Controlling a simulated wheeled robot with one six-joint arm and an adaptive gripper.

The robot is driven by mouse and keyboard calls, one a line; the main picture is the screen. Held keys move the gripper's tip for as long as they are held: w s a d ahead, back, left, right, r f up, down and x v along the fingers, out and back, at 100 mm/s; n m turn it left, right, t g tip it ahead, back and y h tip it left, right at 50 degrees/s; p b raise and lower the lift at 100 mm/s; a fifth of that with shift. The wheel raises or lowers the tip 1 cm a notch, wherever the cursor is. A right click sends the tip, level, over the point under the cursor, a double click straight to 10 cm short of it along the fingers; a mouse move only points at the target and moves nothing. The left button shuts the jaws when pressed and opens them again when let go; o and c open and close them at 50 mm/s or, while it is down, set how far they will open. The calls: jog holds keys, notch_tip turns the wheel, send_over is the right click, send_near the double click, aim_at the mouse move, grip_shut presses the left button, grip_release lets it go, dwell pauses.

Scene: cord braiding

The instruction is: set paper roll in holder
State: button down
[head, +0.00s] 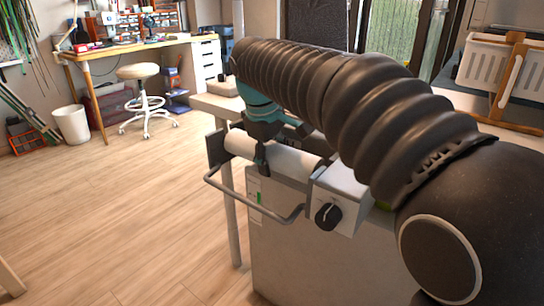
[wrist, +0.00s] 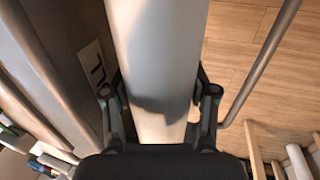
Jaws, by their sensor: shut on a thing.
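The white paper roll (head: 295,160) lies lengthwise between a dark end bracket (head: 214,148) and a light grey box with a black knob (head: 342,190); these look like the holder's ends. My gripper (head: 262,155) comes down over the roll from above, left of its middle, with one finger in front of it. In the wrist view the roll (wrist: 155,45) runs between the two fingers of my gripper (wrist: 160,108), which close on its sides. My arm hides part of the roll and its back side. I cannot tell whether its ends rest in the holder.
A grey bar (head: 250,208) juts out in front of the roll, above a pale cabinet (head: 310,250). A white crate (head: 495,68) stands at the back right. A stool (head: 145,75) and workbench are far left. The wooden floor at left is open.

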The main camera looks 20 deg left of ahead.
jog(key=shift+f, duration=0.15)
jog(key=shift+c, duration=1.2)
grip_release()
